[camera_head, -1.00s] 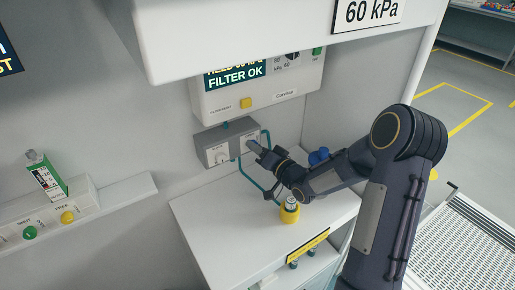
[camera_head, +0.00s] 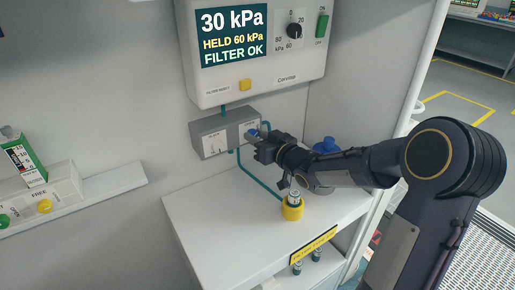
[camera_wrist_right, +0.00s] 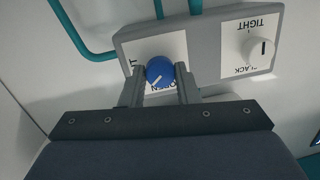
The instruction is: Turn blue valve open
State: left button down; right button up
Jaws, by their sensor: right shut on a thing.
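My right gripper (camera_wrist_right: 161,88) is shut on this blue knob, one finger on each side. In the head view the right gripper (camera_head: 258,140) reaches the right part of the grey box (camera_head: 211,138), and the blue knob (camera_head: 253,132) shows just at its fingertips. A white knob (camera_wrist_right: 261,50) on the same box is marked TIGHT and SLACK. My left gripper is not in view.
Above the box, a panel screen (camera_head: 232,36) reads 30 kPa, HELD 60 kPa, FILTER OK. A small bottle in a yellow holder (camera_head: 292,208) stands on the white counter (camera_head: 225,240) below my right arm.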

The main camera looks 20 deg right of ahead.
jog(key=shift+a+n+h+b, duration=0.1)
jog(key=shift+n+h+b, duration=0.2)
jog(key=shift+n+b, duration=2.1)
jog(key=shift+a+n+h+b, duration=0.1)
jog(key=shift+n+h+b, duration=0.2)
jog(key=shift+n+b, duration=2.05)
jog(key=shift+m+b, duration=0.25)
jog(key=shift+b, duration=0.15)
jog(key=o, duration=1)
jog(key=shift+c, duration=0.2)
jog(key=shift+s+d+r, duration=0.1)
jog(key=s+d+p, duration=0.1)
jog(key=s+p, duration=0.1)
jog(key=s, duration=0.5)
jog(key=shift+s+r, duration=0.25)
jog(key=shift+r, duration=0.15)
